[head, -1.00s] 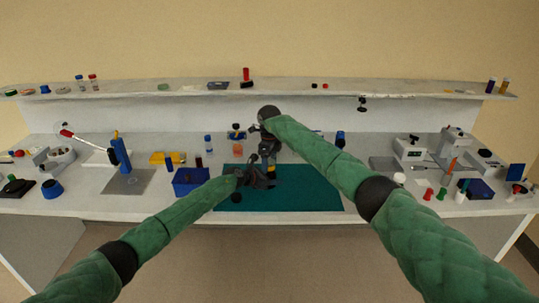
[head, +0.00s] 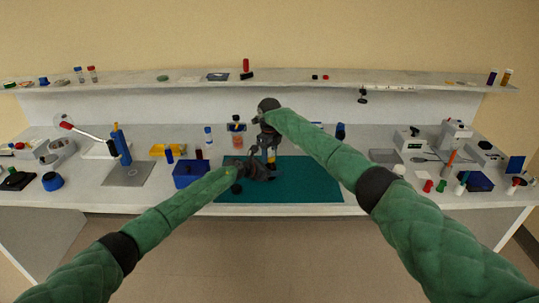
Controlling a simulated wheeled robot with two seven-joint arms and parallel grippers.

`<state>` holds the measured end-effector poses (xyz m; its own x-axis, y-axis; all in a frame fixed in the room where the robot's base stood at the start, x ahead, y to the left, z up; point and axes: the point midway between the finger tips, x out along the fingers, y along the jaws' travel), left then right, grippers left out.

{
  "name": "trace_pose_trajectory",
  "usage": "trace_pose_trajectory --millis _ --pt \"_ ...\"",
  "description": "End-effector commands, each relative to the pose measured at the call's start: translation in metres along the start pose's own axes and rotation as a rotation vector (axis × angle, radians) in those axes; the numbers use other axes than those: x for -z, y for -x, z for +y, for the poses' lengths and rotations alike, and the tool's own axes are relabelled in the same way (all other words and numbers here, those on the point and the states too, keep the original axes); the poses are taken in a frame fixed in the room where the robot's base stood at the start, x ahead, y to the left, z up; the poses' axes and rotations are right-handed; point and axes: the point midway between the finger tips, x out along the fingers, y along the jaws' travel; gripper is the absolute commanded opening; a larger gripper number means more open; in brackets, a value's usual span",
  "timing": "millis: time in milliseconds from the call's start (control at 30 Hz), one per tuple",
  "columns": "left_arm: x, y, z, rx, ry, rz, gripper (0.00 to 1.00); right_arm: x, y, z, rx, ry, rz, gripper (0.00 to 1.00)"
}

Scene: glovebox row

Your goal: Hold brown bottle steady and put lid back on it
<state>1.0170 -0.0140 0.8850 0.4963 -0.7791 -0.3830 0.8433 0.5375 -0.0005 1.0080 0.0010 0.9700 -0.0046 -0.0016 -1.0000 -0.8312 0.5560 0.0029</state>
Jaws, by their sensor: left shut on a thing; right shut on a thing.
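My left gripper (head: 266,172) is low over the teal mat (head: 310,185), shut on what seems to be the brown bottle; the fingers hide nearly all of it. My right gripper (head: 269,150) points down directly above the left one. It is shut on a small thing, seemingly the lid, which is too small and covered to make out. The two grippers are very close together, and I cannot tell whether lid and bottle touch. A small round black thing shows at the mat's left edge (head: 236,188), below my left wrist.
A blue bin (head: 190,174) stands left of the mat. Behind are a blue-capped bottle (head: 208,138) and an orange jar (head: 238,142). Balances and a dark blue tray (head: 477,181) are at the right. A shelf (head: 310,86) runs along the back. The mat's right half is clear.

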Motion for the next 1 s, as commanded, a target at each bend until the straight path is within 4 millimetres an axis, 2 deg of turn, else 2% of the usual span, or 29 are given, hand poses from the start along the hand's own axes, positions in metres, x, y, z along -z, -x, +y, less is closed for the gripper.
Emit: trace_pose_trajectory --millis 167,433,467,567,867,1000 --pt "0.001 0.0 0.0 0.001 0.0 0.001 0.0 0.001 0.0 -0.001 0.0 -0.097 0.0 0.21" --pt "0.001 0.0 0.0 0.001 0.0 0.001 0.0 0.001 0.0 -0.001 0.0 -0.102 0.0 0.21" --pt "0.001 0.0 0.0 0.001 0.0 0.001 0.0 0.001 0.0 -0.001 0.0 -0.102 0.0 0.52" --pt "0.001 0.0 0.0 0.001 0.0 0.001 0.0 0.001 0.0 -0.001 0.0 -0.101 0.0 0.7" --pt "0.001 0.0 0.0 0.0 0.0 0.001 0.0 0.0 0.001 -0.001 0.0 -0.1 -0.001 0.7" --pt "0.001 0.0 0.0 0.0 0.0 0.001 0.0 0.0 0.01 -0.001 0.001 -0.099 -0.002 0.7"
